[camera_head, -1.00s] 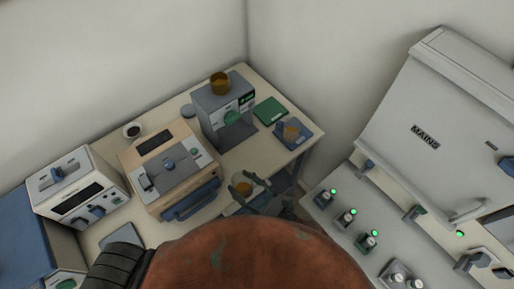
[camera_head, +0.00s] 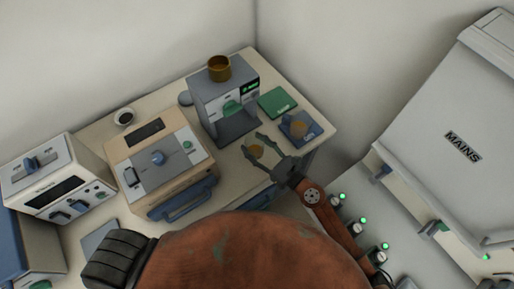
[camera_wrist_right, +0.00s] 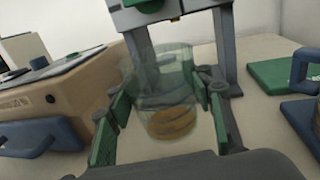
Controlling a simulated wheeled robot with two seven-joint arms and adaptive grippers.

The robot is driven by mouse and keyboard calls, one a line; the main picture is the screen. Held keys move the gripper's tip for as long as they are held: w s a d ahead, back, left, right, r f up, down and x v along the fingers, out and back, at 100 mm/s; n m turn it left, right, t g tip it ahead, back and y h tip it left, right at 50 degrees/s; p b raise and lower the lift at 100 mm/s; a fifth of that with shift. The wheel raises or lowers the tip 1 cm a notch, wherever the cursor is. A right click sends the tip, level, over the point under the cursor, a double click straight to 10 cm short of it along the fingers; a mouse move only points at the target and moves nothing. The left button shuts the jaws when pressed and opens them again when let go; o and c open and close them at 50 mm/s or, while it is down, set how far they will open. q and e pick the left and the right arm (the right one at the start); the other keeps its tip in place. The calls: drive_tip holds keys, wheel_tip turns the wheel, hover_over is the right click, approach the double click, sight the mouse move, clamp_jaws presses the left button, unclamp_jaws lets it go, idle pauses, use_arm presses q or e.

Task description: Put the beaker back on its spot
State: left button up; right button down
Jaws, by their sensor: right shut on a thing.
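A clear glass beaker (camera_wrist_right: 160,65) with amber contents is between the fingers of my right gripper (camera_wrist_right: 165,125) in the wrist view. The gripper is shut on its sides. In the head view the beaker (camera_head: 257,151) and the right gripper (camera_head: 256,147) are over the pale table, in front of the grey stand-like machine (camera_head: 221,102). I cannot tell whether the beaker's base touches the table. Another amber-filled vessel (camera_head: 299,129) is on a blue pad (camera_head: 314,131) at the right. My left gripper is not in view.
A beige furnace (camera_head: 160,165) with a blue handle stands left of the gripper. An amber cup (camera_head: 219,68) sits on the grey machine. A green pad (camera_head: 277,102) lies right of it. A large MAINS cabinet (camera_head: 440,120) is at the right.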

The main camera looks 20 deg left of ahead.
sight(252, 145)
drive_tip(key=shift+w+f, duration=0.5)
drive_tip(key=shift+f, duration=0.1)
drive_tip(key=f+b, duration=0.2)
drive_tip(key=f, duration=0.1)
drive_tip(key=shift+w+a+f+b, duration=0.1)
drive_tip(key=shift+w+f+b, duration=0.2)
drive_tip(key=shift+b, duration=0.1)
drive_tip(key=shift+r, duration=0.1)
drive_tip(key=shift+f, duration=0.35)
drive_tip(key=c, duration=1.3)
unclamp_jaws()
drive_tip(key=shift+r, duration=0.1)
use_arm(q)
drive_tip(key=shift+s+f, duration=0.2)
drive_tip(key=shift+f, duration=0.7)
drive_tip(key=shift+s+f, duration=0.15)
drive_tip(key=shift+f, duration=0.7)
use_arm(e)
drive_tip(key=o, duration=0.3)
drive_tip(key=shift+o, duration=0.2)
drive_tip(key=shift+r, duration=0.1)
